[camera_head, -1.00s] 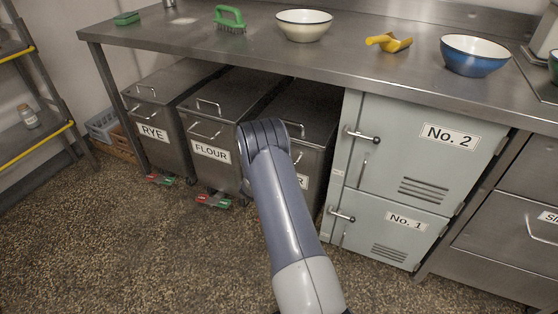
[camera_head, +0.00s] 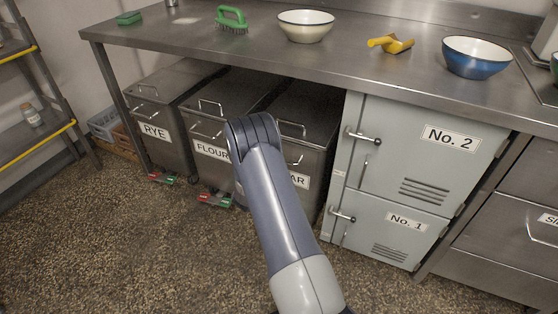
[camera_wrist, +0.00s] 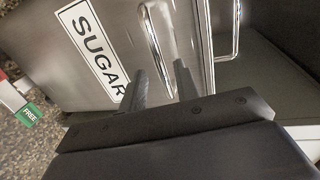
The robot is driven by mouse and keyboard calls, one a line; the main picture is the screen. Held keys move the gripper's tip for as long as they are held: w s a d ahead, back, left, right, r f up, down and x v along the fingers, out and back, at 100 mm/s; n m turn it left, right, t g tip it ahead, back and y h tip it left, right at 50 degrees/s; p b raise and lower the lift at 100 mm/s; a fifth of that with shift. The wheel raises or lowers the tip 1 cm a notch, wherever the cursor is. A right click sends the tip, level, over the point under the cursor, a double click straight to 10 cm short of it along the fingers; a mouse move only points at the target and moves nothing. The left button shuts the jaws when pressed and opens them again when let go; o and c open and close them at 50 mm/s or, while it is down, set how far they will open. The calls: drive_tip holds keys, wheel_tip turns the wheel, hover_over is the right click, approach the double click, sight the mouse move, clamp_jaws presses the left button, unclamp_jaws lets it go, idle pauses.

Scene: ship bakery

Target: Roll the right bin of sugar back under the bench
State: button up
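The sugar bin (camera_head: 314,145) is a grey metal bin, the rightmost of three in a row under the bench (camera_head: 235,52). Its front looks roughly in line with the others. My arm hides its left part in the head view, leaving "AR" of its label. The wrist view shows the SUGAR label (camera_wrist: 92,48) and a bright front handle (camera_wrist: 152,42). My gripper (camera_wrist: 160,78) is open at the bin's front, its fingers apart around the handle's near end. I cannot tell whether they touch it. In the head view my gripper is hidden behind my arm.
The flour bin (camera_head: 207,128) and rye bin (camera_head: 156,110) stand to the left, with red and green pedals (camera_head: 215,200) at floor level. A pale green locker (camera_head: 400,150) is close on the right. The speckled floor (camera_head: 130,250) in front is clear.

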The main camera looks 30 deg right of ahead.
drive_tip(key=shift+p+v, duration=0.35)
drive_tip(key=shift+v, duration=2.25)
drive_tip(key=shift+b+x, duration=1.05)
drive_tip(key=shift+x, duration=4.25)
